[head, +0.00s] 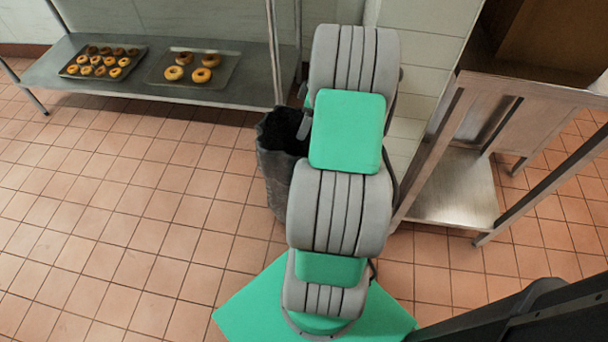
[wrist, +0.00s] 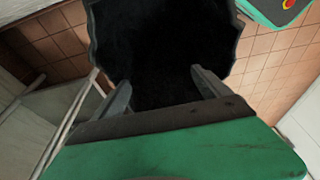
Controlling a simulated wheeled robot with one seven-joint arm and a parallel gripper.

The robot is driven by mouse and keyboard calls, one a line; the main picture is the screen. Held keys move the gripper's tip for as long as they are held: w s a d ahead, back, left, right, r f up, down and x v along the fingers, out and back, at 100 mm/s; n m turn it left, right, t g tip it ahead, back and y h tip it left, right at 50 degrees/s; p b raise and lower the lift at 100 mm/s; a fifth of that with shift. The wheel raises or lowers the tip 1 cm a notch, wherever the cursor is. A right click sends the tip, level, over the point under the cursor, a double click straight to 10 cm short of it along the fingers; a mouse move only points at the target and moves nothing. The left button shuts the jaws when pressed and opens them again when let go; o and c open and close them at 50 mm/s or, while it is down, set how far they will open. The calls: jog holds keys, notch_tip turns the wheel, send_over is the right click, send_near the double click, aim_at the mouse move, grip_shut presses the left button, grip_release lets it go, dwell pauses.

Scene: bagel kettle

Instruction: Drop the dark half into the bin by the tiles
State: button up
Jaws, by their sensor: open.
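The bin (head: 276,178) is a dark grey bin with a black inside, standing on the tiled floor by the tiled wall. My arm hides its right side in the head view. In the wrist view the bin's mouth (wrist: 160,45) fills the middle of the picture. My gripper (wrist: 161,80) is open over the mouth, its two fingers apart with nothing visible between them. No dark half can be picked out in either view; the bin's inside is too black to show what lies in it.
A metal shelf (head: 50,78) at the back left bears a dark tray (head: 66,71) of several bagels and a second tray (head: 231,66) of several more. A metal table with a lower shelf (head: 455,190) stands right of my arm. The tiled floor at left is clear.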

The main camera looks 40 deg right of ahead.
jog(key=s+a+r+p, duration=0.2)
jog(key=s+a+r, duration=0.6)
jog(key=s+r, duration=0.3)
jog(key=shift+p+v, duration=0.35)
jog(key=shift+v, duration=0.65)
jog(key=shift+a+r, duration=0.1)
jog(key=shift+a, duration=0.15)
